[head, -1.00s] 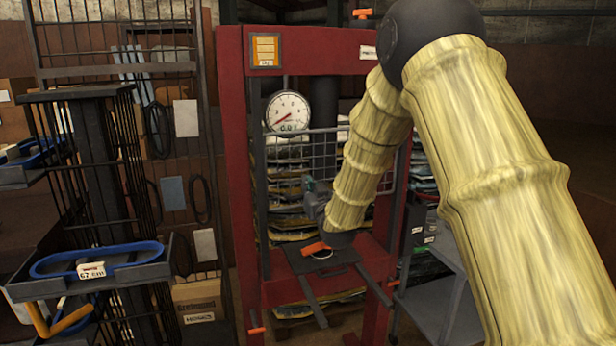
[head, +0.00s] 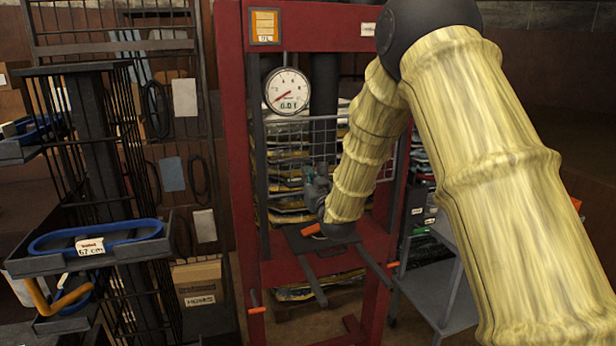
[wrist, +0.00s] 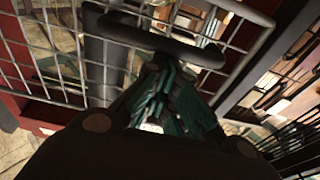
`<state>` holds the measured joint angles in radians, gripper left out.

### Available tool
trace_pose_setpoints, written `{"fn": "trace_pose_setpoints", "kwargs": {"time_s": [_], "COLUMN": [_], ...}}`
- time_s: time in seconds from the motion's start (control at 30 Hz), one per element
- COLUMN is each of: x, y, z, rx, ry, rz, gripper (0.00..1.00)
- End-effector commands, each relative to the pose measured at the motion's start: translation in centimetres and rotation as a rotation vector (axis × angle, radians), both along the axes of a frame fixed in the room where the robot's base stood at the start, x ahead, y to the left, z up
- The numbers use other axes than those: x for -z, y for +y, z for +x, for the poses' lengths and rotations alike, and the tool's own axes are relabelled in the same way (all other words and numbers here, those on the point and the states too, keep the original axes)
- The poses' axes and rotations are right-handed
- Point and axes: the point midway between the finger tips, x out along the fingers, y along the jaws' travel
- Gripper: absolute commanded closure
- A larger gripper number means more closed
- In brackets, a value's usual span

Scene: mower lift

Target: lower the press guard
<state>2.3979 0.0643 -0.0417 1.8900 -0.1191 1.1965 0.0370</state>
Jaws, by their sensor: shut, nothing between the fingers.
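The press guard (head: 300,140) is a grey wire-mesh panel inside the red press frame (head: 239,150), below the dial gauge. Its mesh also shows in the wrist view (wrist: 62,62), with a dark rounded handle bar (wrist: 150,36) across it. My gripper (head: 315,192) is at the guard's lower right, partly hidden by my arm. In the wrist view my gripper (wrist: 172,75) is shut and empty, its fingers pointing at the mesh just under the bar. I cannot tell whether they touch the bar.
The round gauge (head: 288,91) hangs above the guard. A dark press table (head: 312,240) with two projecting bars stands below it. A rack with a blue-rimmed tray (head: 95,240) is at left, a grey cart (head: 435,290) at right.

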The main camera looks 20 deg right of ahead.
Motion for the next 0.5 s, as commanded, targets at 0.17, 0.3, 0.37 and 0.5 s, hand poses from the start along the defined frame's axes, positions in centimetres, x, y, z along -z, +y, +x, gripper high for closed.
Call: {"fn": "trace_pose_setpoints", "kwargs": {"time_s": [0.17, 0.3, 0.37, 0.5], "x": [4.5, 7.3, 8.5, 11.2], "y": [0.0, 0.0, 0.0, 0.0], "z": [0.0, 0.0, 0.0, 0.0], "rx": [0.000, 0.000, 0.000, 0.000], "ry": [0.003, 0.004, 0.004, 0.003], "rz": [0.000, 0.000, -0.001, 0.000], "gripper": [1.00, 1.00, 1.00, 1.00]}}
